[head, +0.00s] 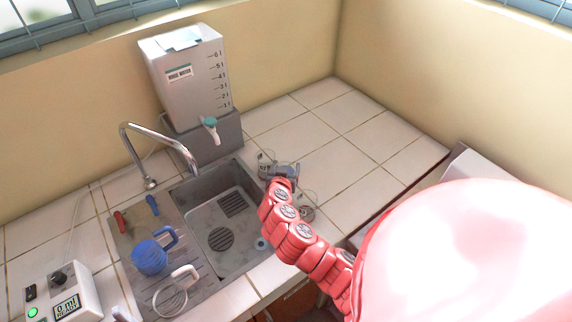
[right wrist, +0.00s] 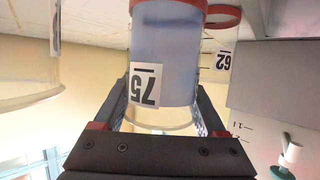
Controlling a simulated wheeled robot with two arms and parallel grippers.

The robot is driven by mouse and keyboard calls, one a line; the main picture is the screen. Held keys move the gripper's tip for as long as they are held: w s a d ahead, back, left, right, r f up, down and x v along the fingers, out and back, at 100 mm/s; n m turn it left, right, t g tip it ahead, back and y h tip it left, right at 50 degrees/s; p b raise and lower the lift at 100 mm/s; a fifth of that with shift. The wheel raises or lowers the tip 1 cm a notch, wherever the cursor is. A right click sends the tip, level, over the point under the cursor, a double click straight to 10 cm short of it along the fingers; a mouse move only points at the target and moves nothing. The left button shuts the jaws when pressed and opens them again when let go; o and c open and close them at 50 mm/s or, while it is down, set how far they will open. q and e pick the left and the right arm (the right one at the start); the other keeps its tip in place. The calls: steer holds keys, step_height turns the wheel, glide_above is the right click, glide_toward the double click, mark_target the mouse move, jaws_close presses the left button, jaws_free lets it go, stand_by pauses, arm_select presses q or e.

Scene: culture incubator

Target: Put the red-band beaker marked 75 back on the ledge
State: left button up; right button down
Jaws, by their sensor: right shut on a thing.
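The beaker marked 75 (right wrist: 172,55) fills the middle of the right wrist view, which appears upside down. It is clear with a bluish lower part, a red band and a white label. My right gripper (right wrist: 163,100) is shut on it, one finger on each side. In the head view my right gripper (head: 282,171) is over the tiles just right of the sink, close to small glassware. Which glass there is the held one is hard to tell. A second red-band beaker, marked 62 (right wrist: 222,60), stands close beside it. My left gripper does not show. I cannot clearly pick out the ledge.
A rinse water tank (head: 187,75) with a teal tap stands behind the sink (head: 222,215). A curved faucet (head: 160,140) is left of it. A blue mug (head: 150,257) and a white-handled cup (head: 172,297) are on the drainboard. Tiles (head: 345,130) at the back right are clear.

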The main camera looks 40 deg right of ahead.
steer(key=shift+w+f+b, duration=0.1)
steer(key=shift+f+b, duration=0.3)
steer(key=shift+f, duration=0.9)
steer(key=shift+f+b, duration=0.2)
steer(key=shift+b, duration=0.1)
steer(key=shift+c, duration=1.1)
jaws_free()
